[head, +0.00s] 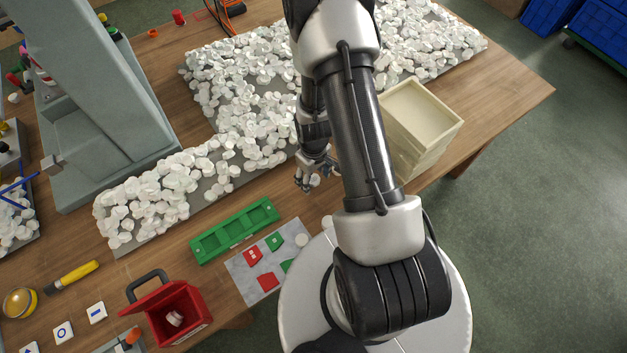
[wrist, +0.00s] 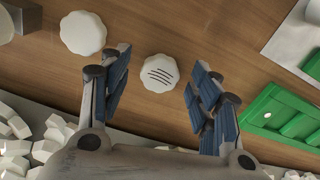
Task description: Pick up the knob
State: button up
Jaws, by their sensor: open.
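A white knob with dark curved lines on its face (wrist: 160,73) lies on the wooden table. In the wrist view it is between and just beyond the tips of my gripper (wrist: 157,80), which is open and empty. The fingers stand apart on either side of it and do not appear to touch it. In the head view my gripper (head: 308,180) is low over the table, with a white knob (head: 315,181) by its fingers. A second, plain white knob (wrist: 83,33) lies to the upper left in the wrist view.
Many white knobs lie piled on grey mats (head: 215,182) behind and left of my gripper. A green tray (head: 218,238), a grey sheet with red and green pieces (head: 243,268) and a red box (head: 192,305) are at the front left. Stacked cream trays (head: 440,137) stand right.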

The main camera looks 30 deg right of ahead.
aim_at(314, 179)
jog(key=shift+c, duration=0.3)
jog(key=c, duration=0.8)
jog(key=shift+r, duration=0.1)
notch_tip(314, 179, up, 20)
jog(key=p, duration=0.5)
jog(key=w+a+r+m+b, duration=0.2)
jog(key=w+a, duration=0.3)
jog(key=a, duration=0.6)
jog(key=shift+w+r+b, duration=0.3)
jog(key=shift+r+b, duration=0.2)
jog(key=shift+r, duration=0.15)
